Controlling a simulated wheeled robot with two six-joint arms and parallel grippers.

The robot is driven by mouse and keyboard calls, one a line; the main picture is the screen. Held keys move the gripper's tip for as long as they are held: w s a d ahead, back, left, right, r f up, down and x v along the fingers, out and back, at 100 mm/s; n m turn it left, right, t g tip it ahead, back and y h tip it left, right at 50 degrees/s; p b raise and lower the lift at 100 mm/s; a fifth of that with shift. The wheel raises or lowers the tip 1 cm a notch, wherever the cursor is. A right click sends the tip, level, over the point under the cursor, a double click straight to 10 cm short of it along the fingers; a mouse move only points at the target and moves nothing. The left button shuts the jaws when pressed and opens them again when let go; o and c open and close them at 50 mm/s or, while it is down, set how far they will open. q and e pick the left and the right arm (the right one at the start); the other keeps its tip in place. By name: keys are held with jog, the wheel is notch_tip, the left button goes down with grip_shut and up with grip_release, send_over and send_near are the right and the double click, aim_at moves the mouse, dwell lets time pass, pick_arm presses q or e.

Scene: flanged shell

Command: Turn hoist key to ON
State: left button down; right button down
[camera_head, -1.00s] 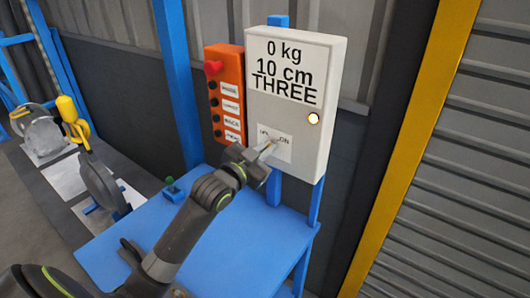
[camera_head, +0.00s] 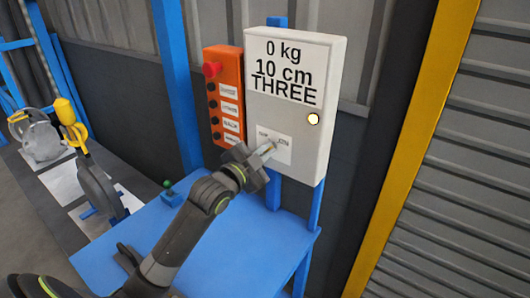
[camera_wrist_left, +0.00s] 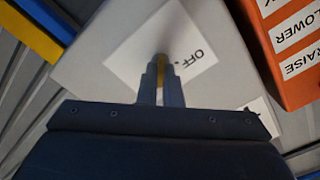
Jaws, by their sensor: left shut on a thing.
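The white hoist control box (camera_head: 290,165) stands on a blue post and reads "0 kg, 10 cm, THREE". Its OFF/ON label (camera_head: 283,156) is low on its front, with a lit round lamp (camera_head: 313,119) above right. My left gripper (camera_head: 266,150) is at this label, its fingers pointing into the box front. In the left wrist view the gripper (camera_wrist_left: 161,75) is shut on the small yellowish hoist key (camera_wrist_left: 161,68). "OFF" (camera_wrist_left: 191,59) reads right of the fingers there; ON is hidden. The key's exact angle is hard to tell. My right gripper is out of view.
An orange button panel (camera_head: 222,105) with a red knob (camera_head: 211,69) stands close left of the box. A blue table (camera_head: 230,240) lies below, with a small green-topped lever (camera_head: 168,190). A yellow post (camera_head: 400,160) and shutter stand right. Equipment with yellow parts stands far left.

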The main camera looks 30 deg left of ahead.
pick_arm(q)
jog(key=c, duration=1.6)
grip_release()
jog(key=s+a, duration=0.2)
jog(key=s, duration=1.5)
jog(key=shift+s+a+p, duration=0.15)
jog(key=shift+a+p, duration=0.05)
jog(key=shift+p, duration=0.15)
